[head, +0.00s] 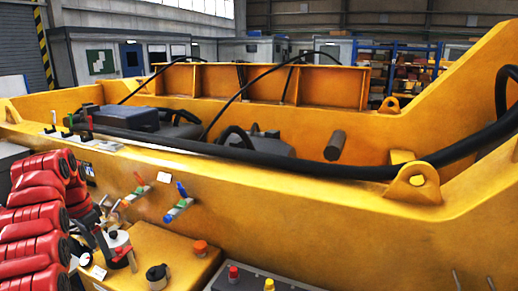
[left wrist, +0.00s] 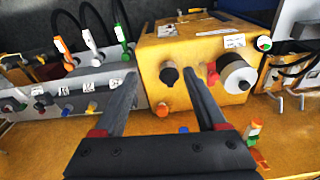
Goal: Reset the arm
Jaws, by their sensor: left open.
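My left arm (head: 35,225), with red ribbed links, comes in at the left of the head view. My left gripper (head: 103,232) is by the front face of the yellow casting, beside a yellow box (head: 150,255). In the left wrist view my left gripper (left wrist: 160,78) is open, its two dark fingers apart with nothing held between them. Beyond the fingers is a yellow control box (left wrist: 205,50) with a black knob (left wrist: 170,75) and a white round part (left wrist: 238,78). I cannot tell whether the fingers touch it. My right gripper is not in view.
The large yellow casting (head: 300,195) fills the middle, with a black hose (head: 300,165) along its top. Levers with blue and red handles (head: 180,205) stick out of its front. Colored valves (left wrist: 88,50) line a grey block at the left of the wrist view.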

